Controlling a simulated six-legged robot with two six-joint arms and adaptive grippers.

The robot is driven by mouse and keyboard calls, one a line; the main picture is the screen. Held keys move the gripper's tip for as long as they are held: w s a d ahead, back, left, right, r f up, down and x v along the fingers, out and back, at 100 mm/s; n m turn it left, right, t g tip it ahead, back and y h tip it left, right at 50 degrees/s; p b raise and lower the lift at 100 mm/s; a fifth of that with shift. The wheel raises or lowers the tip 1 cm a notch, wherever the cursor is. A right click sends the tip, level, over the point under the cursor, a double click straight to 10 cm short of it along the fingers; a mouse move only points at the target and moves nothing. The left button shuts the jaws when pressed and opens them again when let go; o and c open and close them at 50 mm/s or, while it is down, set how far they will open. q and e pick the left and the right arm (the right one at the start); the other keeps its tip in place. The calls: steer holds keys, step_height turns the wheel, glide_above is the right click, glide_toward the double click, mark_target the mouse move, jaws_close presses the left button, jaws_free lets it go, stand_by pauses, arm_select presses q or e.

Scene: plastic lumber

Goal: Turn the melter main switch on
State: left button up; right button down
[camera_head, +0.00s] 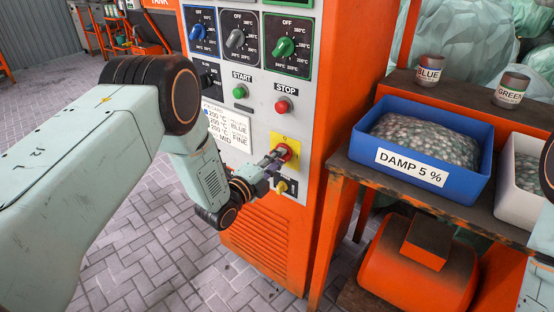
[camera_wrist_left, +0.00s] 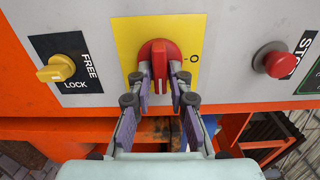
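The melter main switch is a red rotary handle on a yellow plate, low on the grey control panel. In the head view, the red handle (camera_head: 290,150) shows just beyond my left gripper (camera_head: 270,166). In the left wrist view, the red handle (camera_wrist_left: 159,52) stands between the two fingers of my left gripper (camera_wrist_left: 160,82). The fingers lie close along both sides of it and appear shut on it. An "O" mark is on the yellow plate (camera_wrist_left: 188,32), to the right of the handle in that view. My right gripper is out of view.
A yellow FREE/LOCK knob (camera_wrist_left: 57,69) and a red STOP button (camera_wrist_left: 274,60) flank the switch. A green START button (camera_head: 239,92) and dials (camera_head: 284,47) are above. A blue bin (camera_head: 474,196) stands on the bench at right.

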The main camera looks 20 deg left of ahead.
arm_select(q)
steer(key=shift+o, duration=1.4)
steer(key=v, duration=1.2)
